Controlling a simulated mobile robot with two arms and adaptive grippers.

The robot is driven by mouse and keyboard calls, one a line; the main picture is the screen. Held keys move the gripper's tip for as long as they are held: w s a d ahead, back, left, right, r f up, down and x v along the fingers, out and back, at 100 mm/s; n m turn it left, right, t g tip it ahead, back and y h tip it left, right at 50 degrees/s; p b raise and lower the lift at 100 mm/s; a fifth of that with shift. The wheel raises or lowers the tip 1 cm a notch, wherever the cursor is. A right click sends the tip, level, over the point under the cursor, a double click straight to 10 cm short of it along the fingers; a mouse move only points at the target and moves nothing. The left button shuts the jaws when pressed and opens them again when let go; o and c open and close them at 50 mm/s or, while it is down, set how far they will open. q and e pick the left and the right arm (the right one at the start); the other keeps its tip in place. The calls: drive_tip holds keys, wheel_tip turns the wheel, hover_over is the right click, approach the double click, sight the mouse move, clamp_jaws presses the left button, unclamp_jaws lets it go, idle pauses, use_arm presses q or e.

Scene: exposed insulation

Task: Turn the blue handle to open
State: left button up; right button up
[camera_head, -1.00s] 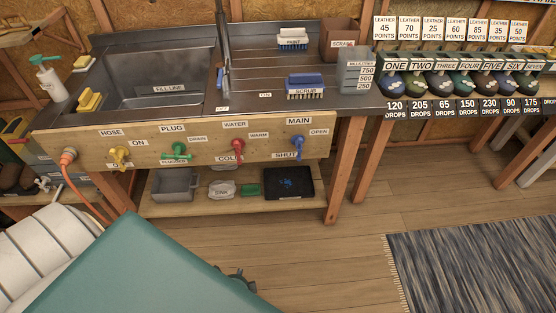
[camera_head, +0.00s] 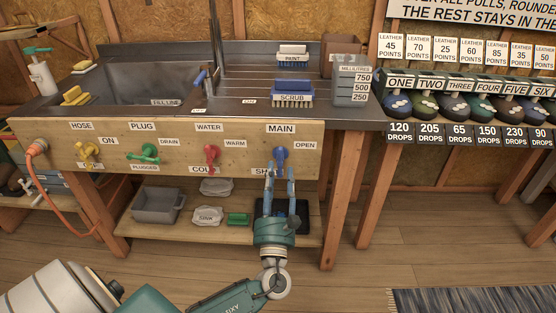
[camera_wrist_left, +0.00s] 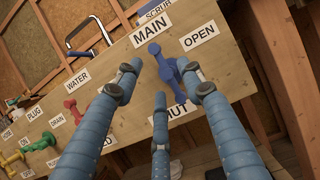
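The blue handle (camera_head: 280,154) is on the wooden valve panel (camera_head: 232,140), below the MAIN label and above the SHUT label. The OPEN label (camera_head: 305,146) is to its right. My left gripper (camera_head: 279,175) reaches up from below with its fingers apart, tips close to the handle, and covers part of the SHUT label. In the left wrist view the blue handle (camera_wrist_left: 163,62) lies between and beyond the spread fingers; I cannot tell whether any finger touches it. My right gripper is in neither current view.
Red (camera_head: 211,155), green (camera_head: 148,153) and yellow (camera_head: 92,148) handles are along the panel to the left. An orange hose (camera_head: 53,205) hangs at the far left. A lower shelf (camera_head: 215,233) holds a grey bin, a black tray and small items. Open floor lies to the right.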

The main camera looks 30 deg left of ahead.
sight(278, 161)
use_arm(q)
drive_tip(key=x, duration=0.5)
drive_tip(key=shift+w+a, duration=0.2)
drive_tip(key=shift+w, duration=0.15)
